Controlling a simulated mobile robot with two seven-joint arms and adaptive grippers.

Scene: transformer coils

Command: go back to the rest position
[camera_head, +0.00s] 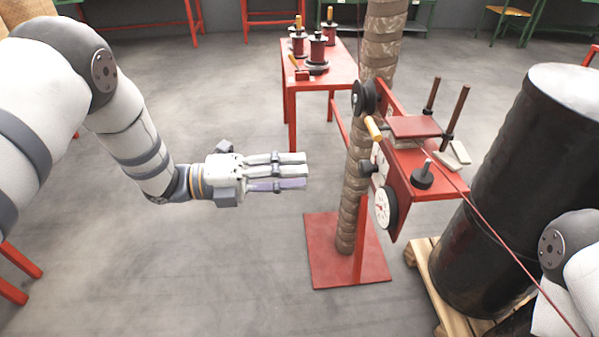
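My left gripper (305,171) is held over the open floor in the middle of the view, pointing right. Of my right arm only a white and grey link shows at the lower right edge. My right gripper is out of the frame.
The red machine, with dials and a wooden-handled crank (374,129), stands by a wrapped column (352,205) on a red base plate (325,265). A black drum (510,170) stands on a pallet (425,262) at right. A red table (337,68) holds coils behind.

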